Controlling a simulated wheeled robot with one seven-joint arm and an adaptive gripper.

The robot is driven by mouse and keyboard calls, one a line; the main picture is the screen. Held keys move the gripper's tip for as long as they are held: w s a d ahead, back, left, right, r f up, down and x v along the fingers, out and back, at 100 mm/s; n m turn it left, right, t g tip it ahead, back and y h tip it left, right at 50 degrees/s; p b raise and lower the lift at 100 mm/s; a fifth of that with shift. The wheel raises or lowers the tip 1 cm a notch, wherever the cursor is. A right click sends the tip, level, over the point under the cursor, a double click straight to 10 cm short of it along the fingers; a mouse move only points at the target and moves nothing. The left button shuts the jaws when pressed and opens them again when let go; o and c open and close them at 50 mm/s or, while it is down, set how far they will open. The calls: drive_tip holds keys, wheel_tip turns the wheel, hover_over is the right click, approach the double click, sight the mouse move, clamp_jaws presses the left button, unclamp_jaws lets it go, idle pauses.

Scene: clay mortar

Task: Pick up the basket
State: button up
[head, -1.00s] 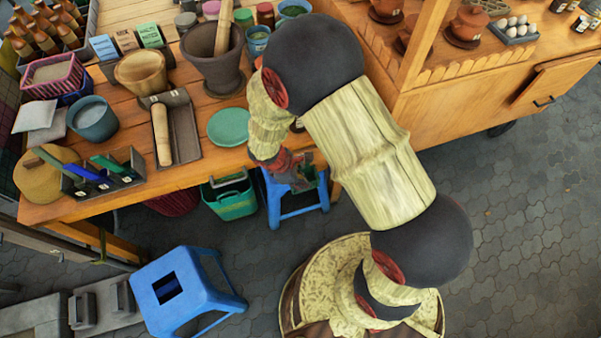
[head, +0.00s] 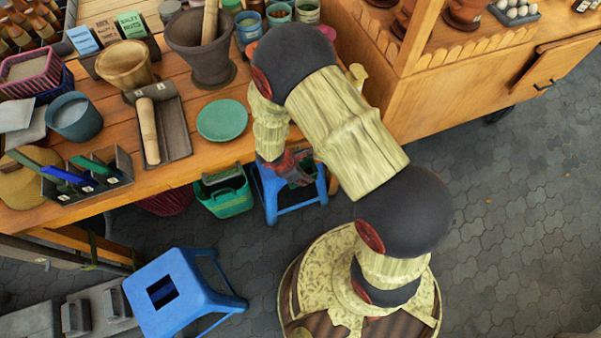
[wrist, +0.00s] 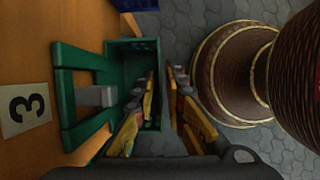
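The green basket (head: 228,202) stands low under the front edge of the wooden table in the head view, left of a small blue stool. In the wrist view the green basket (wrist: 122,62) fills the left-middle, with its flat green handle (wrist: 62,95) toward the left and a grey block by it. My gripper (wrist: 161,75) is open, its yellow-sided fingers apart and nothing seen between them. In that view one finger overlaps the basket's right part and the other shows beyond its right side. In the head view my gripper (head: 295,168) is right of the basket, above the blue stool.
The blue stool (head: 292,203) is beneath my gripper. The wooden table (head: 215,160) carries a green plate (head: 222,120), a mortar (head: 205,50) and tool holders. A larger blue stool (head: 180,290) stands at lower left. A cart (head: 440,90) is at right; paved floor is open there.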

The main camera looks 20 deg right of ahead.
drive_tip(key=shift+r, duration=0.1)
drive_tip(key=shift+c, duration=0.3)
clamp_jaws()
drive_tip(key=shift+s+r, duration=0.1)
drive_tip(key=s+r+p, duration=0.5)
drive_tip(key=s+r, duration=0.3)
drive_tip(key=s, duration=0.6)
drive_tip(key=shift+r, duration=0.3)
drive_tip(key=shift+r, duration=0.35)
